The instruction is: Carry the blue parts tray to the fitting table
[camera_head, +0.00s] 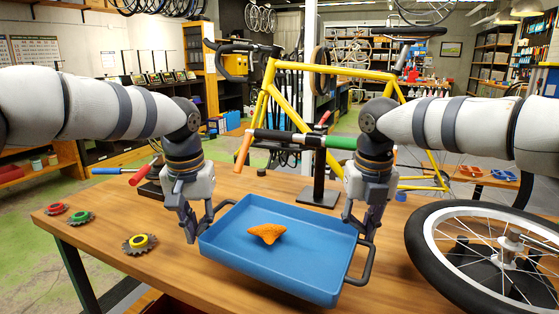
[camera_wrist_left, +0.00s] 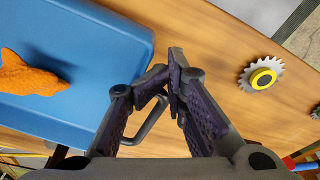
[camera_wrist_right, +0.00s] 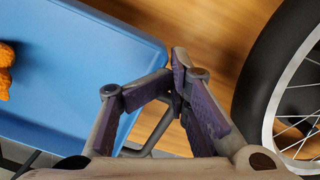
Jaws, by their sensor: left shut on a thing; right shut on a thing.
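The blue parts tray (camera_head: 310,245) is in the middle of the head view, at the wooden table. An orange cloth-like piece (camera_head: 267,233) lies in it. My left gripper (camera_head: 192,228) is shut on the tray's left dark handle, which shows in the left wrist view (camera_wrist_left: 152,122). My right gripper (camera_head: 362,228) is shut on the right handle (camera_head: 366,268), also seen in the right wrist view (camera_wrist_right: 158,130). I cannot tell whether the tray's underside touches the tabletop. I cannot tell which table is the fitting table.
The wooden table (camera_head: 110,240) has several sprockets at left, one with a yellow centre (camera_head: 139,242). A bicycle wheel (camera_head: 490,255) lies close on the right. A repair stand (camera_head: 318,192) and yellow bicycle frame (camera_head: 330,72) stand behind the tray. Green floor is open at left.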

